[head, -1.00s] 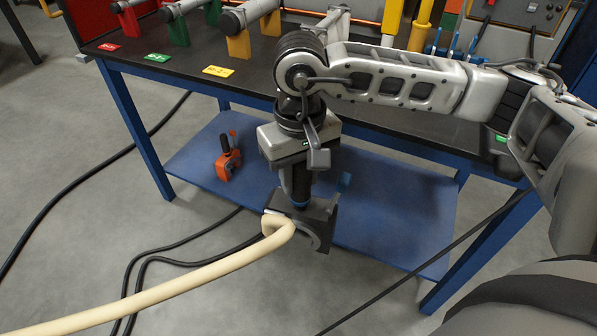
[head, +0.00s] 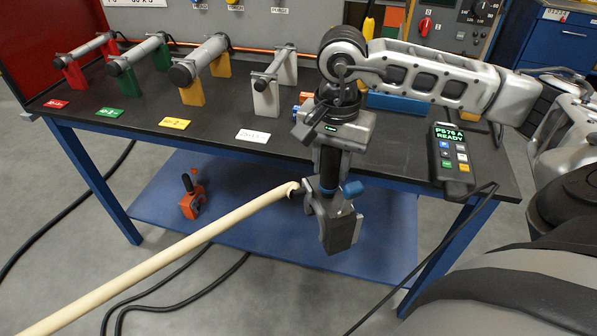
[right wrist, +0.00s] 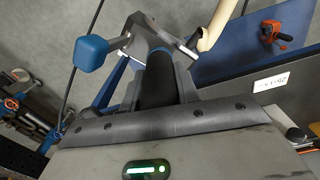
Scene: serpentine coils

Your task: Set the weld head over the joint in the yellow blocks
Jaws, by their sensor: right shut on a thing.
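My right gripper (head: 331,150) is shut on the black handle of the weld head (head: 340,230) and holds it in the air in front of the bench's front edge. The weld head is a grey, open-jawed body with a blue knob; a beige hose runs from it to the lower left. In the right wrist view the weld head (right wrist: 150,38) hangs beyond the gripper. The yellow blocks (head: 193,94) stand on the bench to the left and carry a grey tube (head: 210,52) with a dark round near end. The joint itself is too small to make out. My left gripper is not in view.
Red (head: 75,76), green (head: 128,83) and white blocks (head: 266,102) carry similar tubes on the black bench (head: 215,128). A pendant (head: 450,160) reading "READY" is at the right. An orange clamp (head: 192,197) lies on the blue lower shelf. Cables cross the floor.

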